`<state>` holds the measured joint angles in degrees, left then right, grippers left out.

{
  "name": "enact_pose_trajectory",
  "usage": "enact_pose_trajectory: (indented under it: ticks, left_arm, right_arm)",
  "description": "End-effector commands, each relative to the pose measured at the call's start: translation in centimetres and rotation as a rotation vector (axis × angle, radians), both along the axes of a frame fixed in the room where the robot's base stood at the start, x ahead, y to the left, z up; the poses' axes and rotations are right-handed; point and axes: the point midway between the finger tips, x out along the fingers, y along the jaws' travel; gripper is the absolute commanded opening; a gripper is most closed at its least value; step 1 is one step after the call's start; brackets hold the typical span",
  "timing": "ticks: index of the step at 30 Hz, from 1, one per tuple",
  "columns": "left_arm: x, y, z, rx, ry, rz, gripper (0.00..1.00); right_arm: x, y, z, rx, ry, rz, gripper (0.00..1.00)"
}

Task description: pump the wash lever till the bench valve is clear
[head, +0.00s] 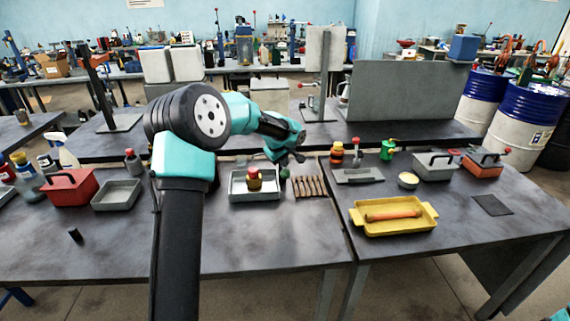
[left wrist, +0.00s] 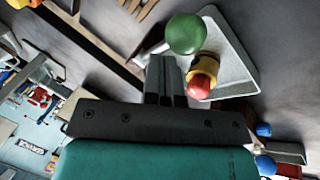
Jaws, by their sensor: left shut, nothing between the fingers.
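A yellow-and-dark valve with a red top (head: 255,179) stands in a light grey tray (head: 236,194) on the front bench. It also shows in the left wrist view (left wrist: 203,72). A green ball (head: 284,174), seemingly the knob of the wash lever, is just right of the tray; it is large in the left wrist view (left wrist: 185,33). My left gripper (head: 292,160) is above and near the green ball. Its fingers (left wrist: 166,68) are shut and empty, just short of the ball in the picture; contact cannot be told. The lever's arm is mostly hidden. My right gripper is out of view.
A slatted brown rack (head: 310,187) lies right of the tray. A yellow tray (head: 367,229) with an orange roll is on the right bench. A red box (head: 70,188) and a grey bin (head: 117,195) stand left. The front of the bench is mostly clear.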

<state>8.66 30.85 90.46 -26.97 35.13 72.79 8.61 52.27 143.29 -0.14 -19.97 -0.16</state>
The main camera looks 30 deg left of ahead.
Motion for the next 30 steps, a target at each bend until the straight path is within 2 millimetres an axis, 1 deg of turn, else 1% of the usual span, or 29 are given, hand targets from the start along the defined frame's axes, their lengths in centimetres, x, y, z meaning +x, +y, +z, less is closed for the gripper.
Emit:
enact_pose_trajectory:
  ticks: [30]
  left_arm:
    - [-0.35,-0.25,-0.93,0.0,0.001,0.0,0.0]
  right_arm:
    - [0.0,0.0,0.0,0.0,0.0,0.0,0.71]
